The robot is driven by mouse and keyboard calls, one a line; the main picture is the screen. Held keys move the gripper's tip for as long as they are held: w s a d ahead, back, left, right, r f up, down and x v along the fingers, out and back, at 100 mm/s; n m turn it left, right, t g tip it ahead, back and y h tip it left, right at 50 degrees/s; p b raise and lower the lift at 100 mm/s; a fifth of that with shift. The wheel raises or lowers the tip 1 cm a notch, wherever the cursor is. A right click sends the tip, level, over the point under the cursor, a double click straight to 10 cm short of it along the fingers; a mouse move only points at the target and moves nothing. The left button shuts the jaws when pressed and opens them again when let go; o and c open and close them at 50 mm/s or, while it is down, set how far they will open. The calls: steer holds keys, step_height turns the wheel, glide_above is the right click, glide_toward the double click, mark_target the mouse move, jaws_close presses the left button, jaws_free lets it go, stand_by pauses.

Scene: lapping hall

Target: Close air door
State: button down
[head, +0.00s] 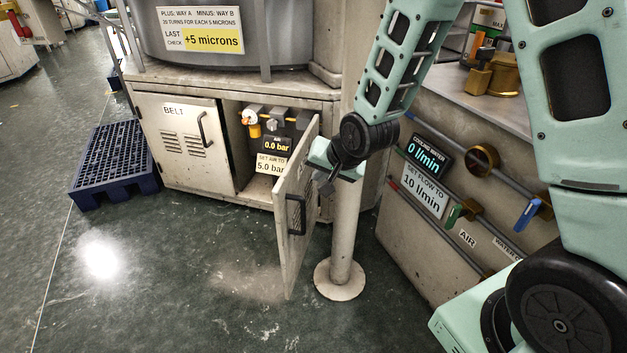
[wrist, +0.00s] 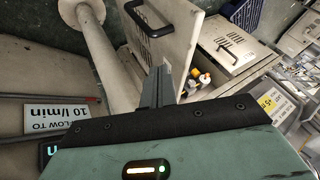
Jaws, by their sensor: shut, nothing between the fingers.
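The air door (head: 298,215) stands wide open in the head view, swung out from the right side of its cabinet opening. It has a black handle (head: 296,215) and vent slots. It also shows in the wrist view (wrist: 172,45). Inside the open compartment are a yellow-orange knob (head: 254,130) and an air display (head: 274,145) reading 0.0 bar, with a label "SET AIR TO 5.0 bar" below. My gripper (head: 325,183) is shut and empty, close to the upper part of the door on its right side. I cannot tell whether it touches the door.
A beige post (head: 345,230) on a round foot stands just right of the door. The belt door (head: 185,140) is shut on the left. A blue pallet step (head: 112,165) lies farther left. The pipe panel (head: 440,230) is at right. Floor in front is clear.

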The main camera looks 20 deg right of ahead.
mark_target(287, 187)
steer(key=shift+w+a+f+b, duration=0.35)
steer(key=shift+w+a+f, duration=0.35)
steer(key=shift+w+f, duration=0.4)
steer(key=shift+w+a+f+b, duration=0.35)
steer(key=shift+w+a+f, duration=0.3)
steer(key=shift+w+f, duration=0.4)
steer(key=shift+w+a+f+b, duration=0.35)
steer(key=shift+w+a+f, duration=0.45)
steer(key=shift+w, duration=0.5)
